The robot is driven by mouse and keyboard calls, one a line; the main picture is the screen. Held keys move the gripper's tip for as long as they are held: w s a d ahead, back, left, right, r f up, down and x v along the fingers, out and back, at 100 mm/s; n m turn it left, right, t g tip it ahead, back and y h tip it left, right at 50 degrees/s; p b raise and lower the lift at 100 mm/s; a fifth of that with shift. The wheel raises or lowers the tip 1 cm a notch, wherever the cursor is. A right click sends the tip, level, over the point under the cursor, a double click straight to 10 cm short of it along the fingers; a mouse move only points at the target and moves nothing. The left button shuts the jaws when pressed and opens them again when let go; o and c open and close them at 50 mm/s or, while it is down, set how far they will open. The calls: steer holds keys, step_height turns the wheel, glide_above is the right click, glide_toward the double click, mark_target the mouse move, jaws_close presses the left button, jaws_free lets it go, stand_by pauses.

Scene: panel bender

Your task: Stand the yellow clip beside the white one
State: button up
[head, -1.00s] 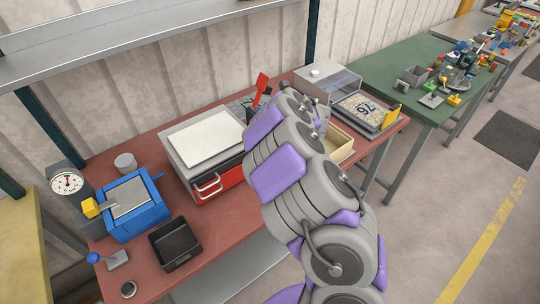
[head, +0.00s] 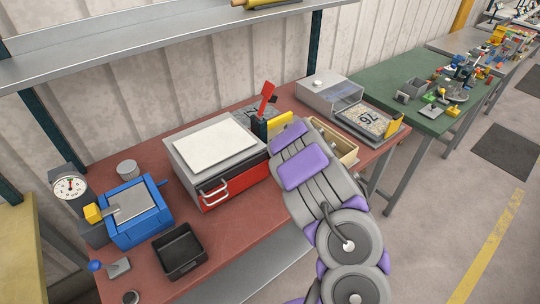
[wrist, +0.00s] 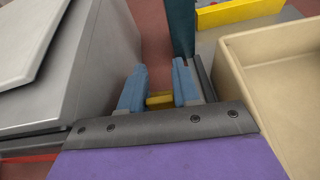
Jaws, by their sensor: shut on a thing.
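My gripper (wrist: 160,80) shows in the wrist view with its two blue-grey fingers pointing away. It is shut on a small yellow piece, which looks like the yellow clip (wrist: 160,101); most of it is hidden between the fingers. The fingers are over the gap between a grey box on the left and a beige tray on the right. In the head view my own arm hides the gripper and the clip. I cannot make out the white clip in any view.
The grey-and-red machine (head: 228,178) has a white lid. The beige tray (wrist: 235,75) is close on the right. A dark upright piece (wrist: 181,28) and a yellow bar (wrist: 238,13) stand ahead. A black tray (head: 178,250) and blue device (head: 138,212) are on the left.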

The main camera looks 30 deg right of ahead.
steer(key=f, duration=0.4)
steer(key=shift+w+d+f, duration=0.2)
steer(key=shift+f, duration=0.2)
steer(key=shift+s+a+r, duration=0.1)
steer(key=shift+s+r, duration=0.05)
steer(key=shift+r, duration=0.05)
jaws_close()
steer(key=shift+a+b, duration=0.15)
steer(key=shift+b, duration=0.2)
steer(key=o, duration=0.6)
jaws_free()
steer(key=shift+f, duration=0.1)
steer(key=shift+c, duration=0.2)
steer(key=o, duration=0.5)
steer(key=shift+d, duration=0.35)
steer(key=shift+a, duration=0.15)
